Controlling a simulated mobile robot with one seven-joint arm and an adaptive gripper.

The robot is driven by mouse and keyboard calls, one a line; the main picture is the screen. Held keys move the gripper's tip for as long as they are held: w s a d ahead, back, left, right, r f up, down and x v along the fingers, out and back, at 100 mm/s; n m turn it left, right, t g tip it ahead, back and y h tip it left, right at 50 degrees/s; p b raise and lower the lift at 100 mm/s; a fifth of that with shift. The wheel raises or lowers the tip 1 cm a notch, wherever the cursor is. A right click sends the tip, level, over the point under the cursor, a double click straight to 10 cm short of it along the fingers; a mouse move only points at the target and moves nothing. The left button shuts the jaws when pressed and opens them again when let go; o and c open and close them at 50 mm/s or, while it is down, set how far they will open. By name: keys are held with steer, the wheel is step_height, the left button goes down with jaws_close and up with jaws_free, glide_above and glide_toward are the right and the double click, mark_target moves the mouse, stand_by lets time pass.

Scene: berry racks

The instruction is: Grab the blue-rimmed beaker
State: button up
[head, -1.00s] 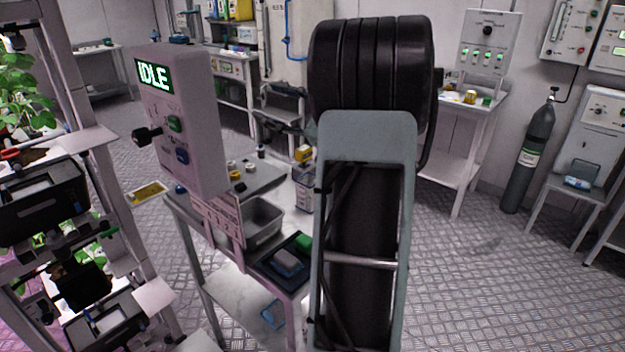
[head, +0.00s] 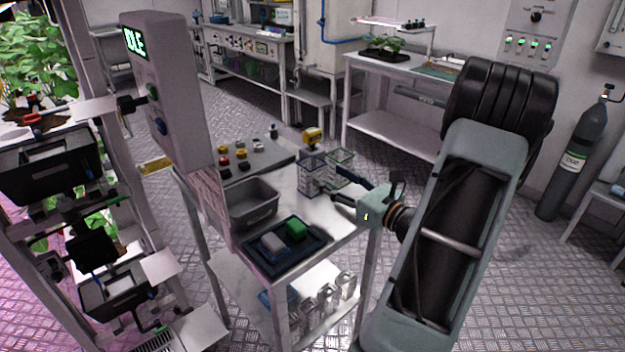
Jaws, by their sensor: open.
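The blue-rimmed beaker (head: 308,178) is a clear container standing upright near the back right of the white cart top. My gripper (head: 331,180) reaches in from the right, low over the cart. Its two dark fingers are spread and point left toward the blue-rimmed beaker. The fingertips are close to the beaker's right side; I cannot tell whether they touch it.
A yellow device (head: 312,136) sits behind the beakers. A grey bin (head: 252,203) and a dark tray (head: 270,256) with a green block and a grey block stand nearer. A tall IDLE box (head: 170,95) rises at the left.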

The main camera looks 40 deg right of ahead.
mark_target(319, 169)
steer(key=w, duration=0.5)
steer(key=w+a, duration=0.1)
steer(key=w, duration=0.2)
steer(key=shift+f, duration=0.1)
steer(key=c, duration=0.8)
